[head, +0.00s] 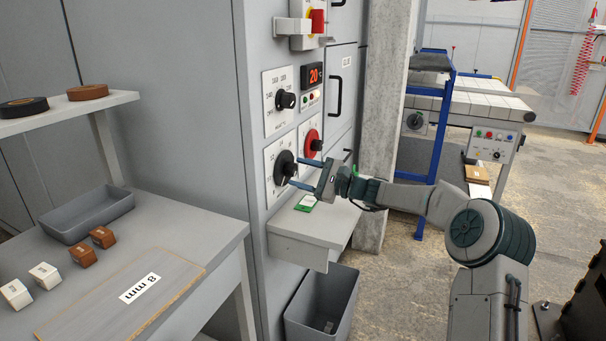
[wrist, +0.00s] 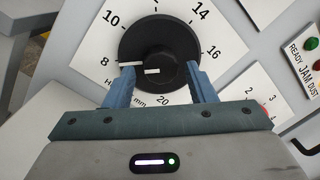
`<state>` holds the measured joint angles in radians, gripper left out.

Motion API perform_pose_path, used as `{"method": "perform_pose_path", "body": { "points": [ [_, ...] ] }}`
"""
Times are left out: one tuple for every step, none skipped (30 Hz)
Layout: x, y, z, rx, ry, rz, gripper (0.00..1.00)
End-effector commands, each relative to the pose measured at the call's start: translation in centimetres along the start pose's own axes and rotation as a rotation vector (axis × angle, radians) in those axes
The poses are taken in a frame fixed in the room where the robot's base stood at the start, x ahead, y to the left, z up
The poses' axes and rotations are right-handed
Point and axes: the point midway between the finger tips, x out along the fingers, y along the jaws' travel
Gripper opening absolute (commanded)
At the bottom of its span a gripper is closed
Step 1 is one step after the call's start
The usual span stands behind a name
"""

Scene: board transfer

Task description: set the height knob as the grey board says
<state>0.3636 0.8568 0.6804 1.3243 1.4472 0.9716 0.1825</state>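The height knob (head: 284,168) is a black round knob on a white dial plate on the cabinet front. In the wrist view the knob (wrist: 158,50) sits among the numbers 8, 10, 14, 16 and 20 and "mm"; its white line points at or close to 8. My gripper (head: 293,170) is at the knob, its blue fingers apart. In the wrist view the fingers (wrist: 162,80) lie on either side of the knob's raised middle; I cannot tell if they touch it. The grey-brown board (head: 120,300) lies on the left table with an "8 mm" label.
Above are another black knob (head: 286,99) and a red "20" display (head: 312,75). A small shelf (head: 310,225) juts out below my gripper, above a grey bin (head: 325,300).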

Motion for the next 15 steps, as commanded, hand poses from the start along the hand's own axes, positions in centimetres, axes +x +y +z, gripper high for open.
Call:
{"method": "perform_pose_path", "body": {
  "points": [
    [0.0,0.0,0.0,0.0,0.0,0.0,0.56],
    [0.0,0.0,0.0,0.001,0.0,-0.001,0.56],
    [0.0,0.0,0.0,0.001,0.0,-0.001,0.56],
    [0.0,0.0,0.0,0.001,0.0,-0.001,0.56],
    [0.0,-0.1,0.0,0.001,-0.001,-0.001,0.56],
    [0.0,-0.1,0.0,0.001,-0.001,-0.001,0.56],
    [0.0,-0.1,0.1,0.001,-0.001,-0.001,0.56],
    [0.0,-0.1,0.1,0.001,-0.001,-0.002,0.56],
    [-0.1,-0.1,0.1,0.001,-0.001,-0.002,0.56],
    [-0.2,-0.1,0.1,0.001,0.0,-0.002,0.56],
    [-0.4,-0.1,0.1,0.001,0.0,-0.002,0.56],
    [-0.8,-0.1,0.0,0.001,0.0,-0.002,0.56],
    [-1.2,-0.1,0.0,0.001,0.001,-0.003,0.56],
    [-1.6,-0.2,0.0,0.001,0.001,-0.003,0.56],
    [-2.3,-0.2,0.0,0.001,0.002,-0.003,0.56]
  ]
}}
